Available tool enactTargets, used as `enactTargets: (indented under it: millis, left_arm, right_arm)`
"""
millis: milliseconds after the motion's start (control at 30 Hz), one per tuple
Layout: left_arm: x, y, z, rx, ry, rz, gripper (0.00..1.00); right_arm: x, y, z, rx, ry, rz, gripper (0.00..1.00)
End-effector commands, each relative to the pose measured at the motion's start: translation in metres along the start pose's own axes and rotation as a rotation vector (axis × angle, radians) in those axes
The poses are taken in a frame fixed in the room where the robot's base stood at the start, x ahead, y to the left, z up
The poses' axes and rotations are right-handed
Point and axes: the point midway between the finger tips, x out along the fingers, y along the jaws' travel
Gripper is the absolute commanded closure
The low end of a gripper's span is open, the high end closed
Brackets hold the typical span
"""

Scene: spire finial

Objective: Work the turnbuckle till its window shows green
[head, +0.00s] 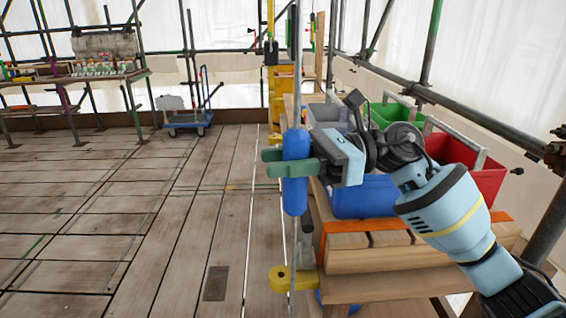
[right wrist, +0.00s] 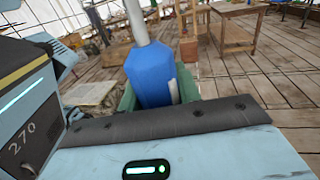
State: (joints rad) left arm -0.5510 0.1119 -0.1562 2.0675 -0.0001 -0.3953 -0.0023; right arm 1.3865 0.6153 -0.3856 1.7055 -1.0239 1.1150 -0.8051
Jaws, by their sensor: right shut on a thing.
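The turnbuckle is a blue, faceted body (head: 295,201) on an upright grey rod (head: 297,85). My right gripper (head: 287,162), with green fingers, is shut around the turnbuckle's middle, coming from the right. In the right wrist view the blue body (right wrist: 150,77) stands between the green fingers, with the pale rod rising from its top. A narrow pale strip (right wrist: 174,92) shows low on its right side there. I cannot tell whether it is the window, and no green shows in it. The fingers hide part of the body. My left gripper is not in view.
A yellow fitting (head: 292,279) sits low on the rod. Right of it, a wooden bench (head: 375,288) carries blue (head: 365,197), red (head: 468,163) and green bins. A scaffold rail runs along the right. The plank floor (head: 165,225) at left is clear, with a blue trolley (head: 188,120) far back.

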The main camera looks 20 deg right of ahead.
Motion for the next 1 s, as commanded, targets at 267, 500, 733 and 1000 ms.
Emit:
enactTargets:
  millis: [267, 500, 733, 1000]
  left_arm:
    - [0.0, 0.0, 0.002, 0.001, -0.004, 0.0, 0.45]
    - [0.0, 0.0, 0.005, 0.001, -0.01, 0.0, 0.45]
    - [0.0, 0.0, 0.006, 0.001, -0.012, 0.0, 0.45]
    - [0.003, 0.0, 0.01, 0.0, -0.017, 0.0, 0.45]
  right_arm:
    - [0.0, 0.0, 0.0, 0.0, 0.001, 0.0, 0.89]
    - [0.0, 0.0, 0.0, 0.0, 0.001, -0.001, 0.45]
    - [-0.001, 0.0, 0.0, 0.0, 0.001, -0.001, 0.45]
    - [-0.028, -0.001, -0.002, 0.002, 0.002, -0.005, 0.45]
